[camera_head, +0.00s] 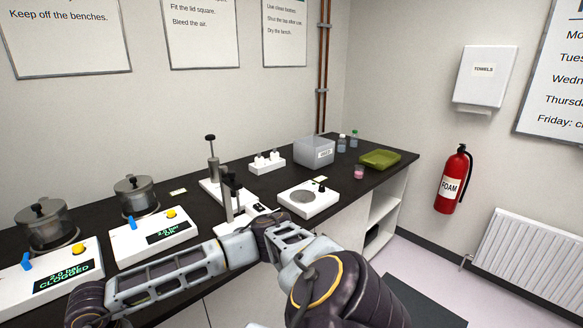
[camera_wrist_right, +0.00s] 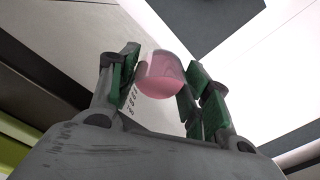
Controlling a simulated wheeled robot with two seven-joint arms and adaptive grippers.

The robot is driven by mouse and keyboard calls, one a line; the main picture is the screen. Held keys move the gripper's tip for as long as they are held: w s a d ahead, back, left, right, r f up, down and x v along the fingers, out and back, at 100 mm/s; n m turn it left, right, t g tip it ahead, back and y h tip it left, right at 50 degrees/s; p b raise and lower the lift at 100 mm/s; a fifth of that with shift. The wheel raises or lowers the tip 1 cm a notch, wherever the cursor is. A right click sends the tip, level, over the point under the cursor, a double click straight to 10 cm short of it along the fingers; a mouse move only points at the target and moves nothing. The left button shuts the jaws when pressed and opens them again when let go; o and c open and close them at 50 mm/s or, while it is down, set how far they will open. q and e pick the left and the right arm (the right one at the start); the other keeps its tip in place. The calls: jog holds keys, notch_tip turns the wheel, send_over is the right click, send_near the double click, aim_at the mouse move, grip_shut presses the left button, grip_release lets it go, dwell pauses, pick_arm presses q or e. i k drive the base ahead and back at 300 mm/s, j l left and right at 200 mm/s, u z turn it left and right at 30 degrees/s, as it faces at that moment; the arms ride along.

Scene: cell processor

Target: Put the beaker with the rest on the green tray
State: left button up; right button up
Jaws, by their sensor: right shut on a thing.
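In the right wrist view, my right gripper (camera_wrist_right: 160,80) is shut on a clear beaker (camera_wrist_right: 163,78) with pink liquid in it, between its green finger pads. In the head view, a small clear vessel with pink contents (camera_head: 359,172) stands on the bench, just left of and in front of the green tray (camera_head: 381,159). The tray lies near the bench's right end and looks empty. I cannot make out my right gripper in the head view. My left gripper is not in view. An arm of mine crosses the lower middle of the head view.
A grey bin (camera_head: 314,150) and two small capped bottles (camera_head: 342,144) stand left of the tray. A white plate device (camera_head: 308,199) is in front of the bin. A tall press-like stand (camera_head: 213,172), a white socket block (camera_head: 267,163) and two pots with display units are further left.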

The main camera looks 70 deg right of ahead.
aim_at(380, 162)
jog(key=k+l+z, duration=0.2)
jog(key=l, duration=0.35)
jog(key=l+z, duration=0.2)
jog(key=l, duration=0.4)
jog(key=k+l+z, duration=0.2)
jog(key=l, duration=0.4)
jog(key=l+z, duration=0.2)
jog(key=l, duration=0.4)
jog(key=i+l+z, duration=0.2)
jog(key=l, duration=0.4)
jog(key=l+z, duration=0.2)
jog(key=l, duration=0.45)
jog(key=l+z, duration=0.2)
jog(key=l, duration=0.4)
jog(key=i+l+z, duration=0.25)
jog(key=l, duration=0.3)
jog(key=k, duration=0.05)
